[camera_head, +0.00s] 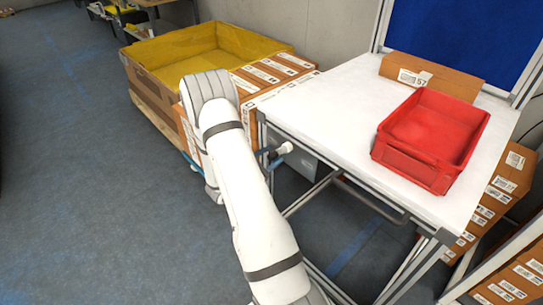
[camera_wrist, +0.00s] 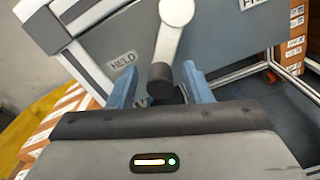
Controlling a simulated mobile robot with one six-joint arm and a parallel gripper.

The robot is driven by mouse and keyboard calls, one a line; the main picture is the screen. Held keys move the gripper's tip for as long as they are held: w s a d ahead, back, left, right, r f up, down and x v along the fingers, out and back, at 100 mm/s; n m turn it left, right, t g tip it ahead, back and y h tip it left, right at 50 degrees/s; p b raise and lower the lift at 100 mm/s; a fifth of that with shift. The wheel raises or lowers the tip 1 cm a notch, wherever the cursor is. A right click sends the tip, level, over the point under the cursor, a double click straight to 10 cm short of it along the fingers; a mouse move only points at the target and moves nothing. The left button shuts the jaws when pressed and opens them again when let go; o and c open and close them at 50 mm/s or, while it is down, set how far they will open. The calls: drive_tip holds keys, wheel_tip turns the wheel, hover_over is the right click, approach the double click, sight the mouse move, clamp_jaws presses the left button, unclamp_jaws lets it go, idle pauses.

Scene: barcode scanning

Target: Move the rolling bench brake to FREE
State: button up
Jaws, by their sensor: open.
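The rolling bench (camera_head: 335,100) has a white top and a metal frame. Its brake lever (camera_wrist: 171,45) is a pale arm with a dark knob (camera_wrist: 160,84), mounted on a grey panel. The lever hangs from its pivot with the knob nearer the HELD label (camera_wrist: 122,60). The FREE label (camera_wrist: 256,3) is partly cut off at the top right of the wrist view. My gripper (camera_wrist: 160,88) is open, its blue fingers either side of the knob in the picture. Contact cannot be told. In the head view my gripper (camera_head: 268,156) is beside the bench's left side, partly hidden by my arm.
A red bin (camera_head: 432,135) and a cardboard box (camera_head: 430,76) rest on the bench top. A large yellow-lined crate (camera_head: 215,45) and stacked boxes (camera_head: 275,72) stand left of and behind the bench. The blue-grey floor (camera_head: 70,170) at left is clear.

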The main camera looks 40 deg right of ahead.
drive_tip(key=shift+d, duration=0.25)
drive_tip(key=shift+c, duration=0.2)
clamp_jaws()
